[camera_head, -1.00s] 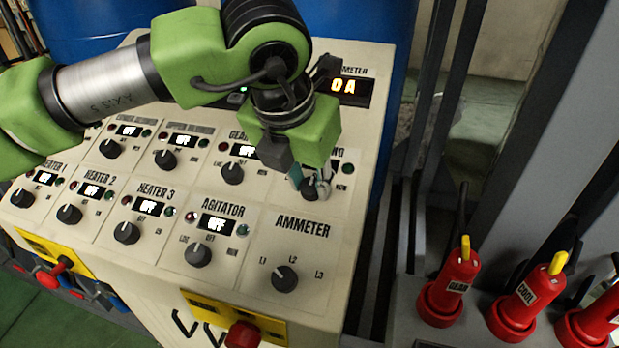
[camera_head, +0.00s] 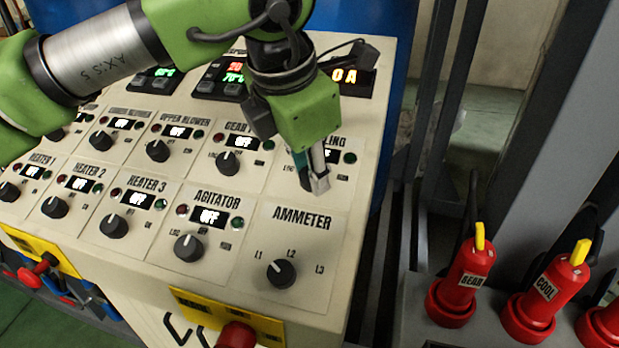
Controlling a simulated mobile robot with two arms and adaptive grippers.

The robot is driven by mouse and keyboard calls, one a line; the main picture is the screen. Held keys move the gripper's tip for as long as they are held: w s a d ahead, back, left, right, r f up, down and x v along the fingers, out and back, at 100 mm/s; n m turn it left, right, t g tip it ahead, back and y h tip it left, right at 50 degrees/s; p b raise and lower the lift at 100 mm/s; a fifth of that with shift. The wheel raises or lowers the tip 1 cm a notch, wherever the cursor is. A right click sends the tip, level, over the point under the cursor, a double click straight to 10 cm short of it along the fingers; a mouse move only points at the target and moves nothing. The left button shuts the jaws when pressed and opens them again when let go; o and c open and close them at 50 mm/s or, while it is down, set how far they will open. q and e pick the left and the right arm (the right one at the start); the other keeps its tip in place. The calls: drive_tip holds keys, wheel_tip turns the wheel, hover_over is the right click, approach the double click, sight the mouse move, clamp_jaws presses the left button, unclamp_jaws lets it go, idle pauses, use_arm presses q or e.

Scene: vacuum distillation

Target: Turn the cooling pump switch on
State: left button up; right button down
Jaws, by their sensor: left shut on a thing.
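The cooling pump panel (camera_head: 342,172) is at the right end of the upper row of switches on the beige control console. Only the end of its label, a green lamp (camera_head: 350,158) and some small markings show. My left gripper (camera_head: 317,182) comes down from above onto this panel and is shut on the cooling pump switch. Its fingers hide the knob and most of the panel's small display, so I cannot read the knob's position. My right gripper is not in view.
The ammeter knob (camera_head: 281,272) and agitator knob (camera_head: 188,248) sit below on the console. The gear pump knob (camera_head: 227,162) is to the left. Red plugs labelled GEAR (camera_head: 463,283) and COOL (camera_head: 539,299) stand at the right. A dark cable end lies near the ammeter display.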

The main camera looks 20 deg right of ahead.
use_arm(q)
drive_tip(key=m+b, duration=0.1)
drive_tip(key=m, duration=0.5)
drive_tip(key=shift+r, duration=0.1)
idle(0.5)
drive_tip(key=o, duration=1.1)
drive_tip(key=v, duration=1.2)
drive_tip(key=shift+d, duration=0.2)
